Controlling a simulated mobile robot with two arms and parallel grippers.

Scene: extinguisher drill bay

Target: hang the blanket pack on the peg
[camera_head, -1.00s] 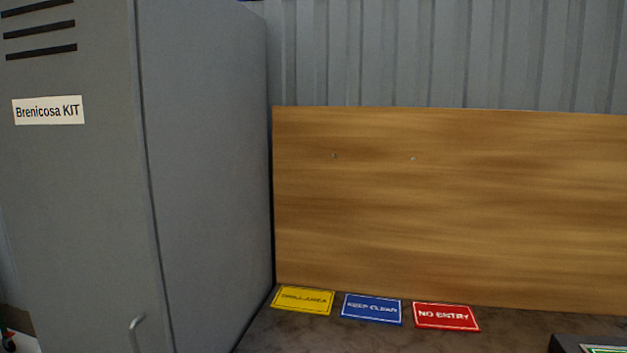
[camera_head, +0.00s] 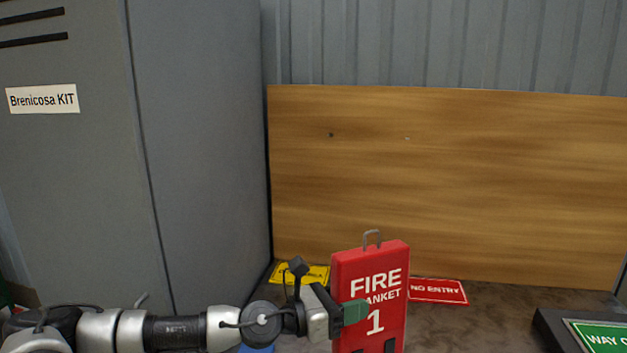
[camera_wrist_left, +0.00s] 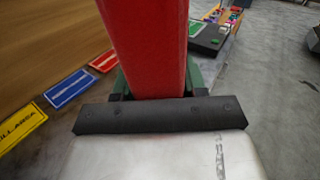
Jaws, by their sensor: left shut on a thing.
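The blanket pack (camera_head: 370,270) is a red upright box lettered "FIRE BLANKET 1" with a grey loop (camera_head: 372,238) on top. My left gripper (camera_head: 352,313) is shut on its left side in the head view. In the left wrist view the red pack (camera_wrist_left: 145,45) rises between green fingers (camera_wrist_left: 155,85). Two small spots show on the wooden board, a dark one (camera_head: 331,135) and a fainter pale one (camera_head: 407,139); I cannot tell from here how far either sticks out. The pack is in front of the board, below both spots. My right gripper is out of view.
A grey locker (camera_head: 200,150) stands at the left beside the wooden board (camera_head: 520,190). Yellow (camera_head: 315,274) and red (camera_head: 440,291) signs lie on the bench, and a blue sign (camera_wrist_left: 70,88) lies between them. A dark block with a green sign (camera_head: 600,336) is at right.

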